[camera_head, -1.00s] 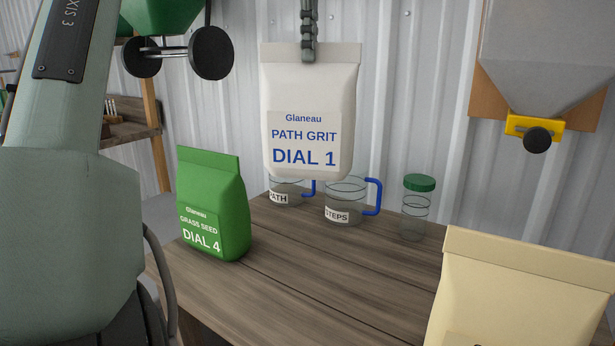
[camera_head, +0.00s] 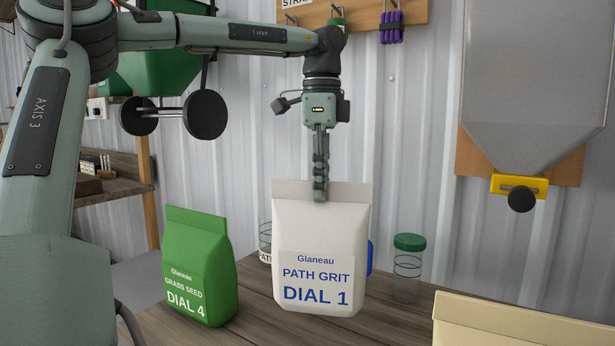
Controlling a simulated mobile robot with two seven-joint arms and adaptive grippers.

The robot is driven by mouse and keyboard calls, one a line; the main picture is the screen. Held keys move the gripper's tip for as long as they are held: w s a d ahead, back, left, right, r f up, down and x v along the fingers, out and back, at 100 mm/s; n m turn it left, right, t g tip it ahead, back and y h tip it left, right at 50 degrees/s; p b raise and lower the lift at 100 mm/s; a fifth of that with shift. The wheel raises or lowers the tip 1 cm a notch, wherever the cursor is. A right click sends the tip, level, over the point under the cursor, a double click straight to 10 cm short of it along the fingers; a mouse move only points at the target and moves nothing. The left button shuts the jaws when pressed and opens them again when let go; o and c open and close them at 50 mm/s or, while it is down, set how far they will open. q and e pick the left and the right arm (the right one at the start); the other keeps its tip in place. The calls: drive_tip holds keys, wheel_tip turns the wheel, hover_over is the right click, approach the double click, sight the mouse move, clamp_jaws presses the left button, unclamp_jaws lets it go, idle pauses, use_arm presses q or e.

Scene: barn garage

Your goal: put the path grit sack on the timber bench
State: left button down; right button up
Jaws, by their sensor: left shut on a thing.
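The path grit sack (camera_head: 321,238) is white with blue lettering and hangs upright in the middle of the head view. My left gripper (camera_head: 320,190) is shut on its top edge, coming down from above. The timber bench (camera_head: 258,302) lies under the sack. The sack's base is low over the bench top, and I cannot tell whether it touches. The sack hides part of the jugs behind it. My right gripper is not in view.
A green grass seed sack (camera_head: 200,265) stands on the bench to the left. A green-lidded jar (camera_head: 407,268) stands behind right, and a cream sack (camera_head: 510,325) at front right. A grey hopper (camera_head: 535,90) with a yellow outlet hangs on the wall.

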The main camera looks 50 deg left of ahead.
sight(348, 239)
use_arm(q)
drive_tip(key=d+f, duration=0.1)
drive_tip(key=d, duration=0.1)
drive_tip(key=d+f, duration=0.1)
drive_tip(key=d, duration=0.1)
drive_tip(key=d+f, duration=0.1)
drive_tip(key=d, duration=0.2)
drive_tip(key=shift+s+f, duration=0.1)
drive_tip(key=shift+f, duration=0.3)
drive_tip(key=shift+f+p, duration=0.4)
drive_tip(key=shift+f, duration=1.65)
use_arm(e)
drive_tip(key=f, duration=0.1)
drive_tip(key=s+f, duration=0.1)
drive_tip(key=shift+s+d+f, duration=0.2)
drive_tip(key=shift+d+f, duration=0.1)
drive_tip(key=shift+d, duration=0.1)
use_arm(q)
drive_tip(key=c, duration=1.7)
unclamp_jaws()
drive_tip(key=shift+s+f, duration=0.1)
drive_tip(key=shift+c, duration=0.2)
drive_tip(key=shift+o, duration=0.2)
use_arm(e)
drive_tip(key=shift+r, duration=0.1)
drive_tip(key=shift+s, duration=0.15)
